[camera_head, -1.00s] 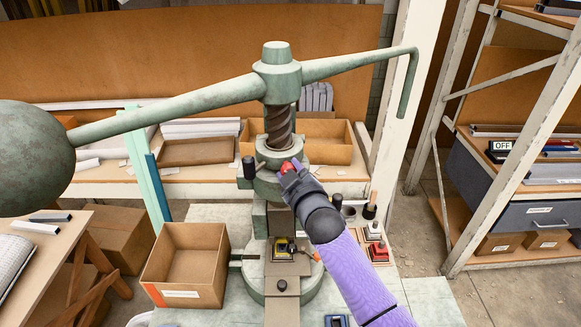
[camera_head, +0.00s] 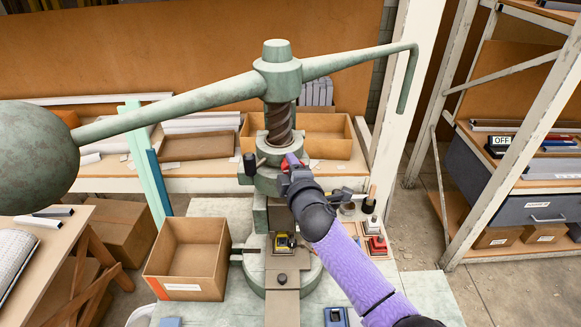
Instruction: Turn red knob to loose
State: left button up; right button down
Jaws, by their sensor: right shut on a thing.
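The green fly press (camera_head: 281,70) stands in the middle, with its screw, long weighted arm and round collar. The red knob (camera_head: 285,165) is on the front of the collar below the screw, mostly hidden by my gripper. My right gripper (camera_head: 291,167) comes in from the lower right on a purple arm and is shut on the red knob. The fingertips are small and partly hidden by the wrist. My left gripper is not in view.
An open cardboard box (camera_head: 188,260) stands left of the press base. Red-based items (camera_head: 376,245) stand at the right. The heavy ball (camera_head: 36,158) hangs at the far left.

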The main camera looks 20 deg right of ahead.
jog(key=shift+f, duration=0.15)
dwell(0.4)
jog(key=shift+c, duration=1.4)
grip_release()
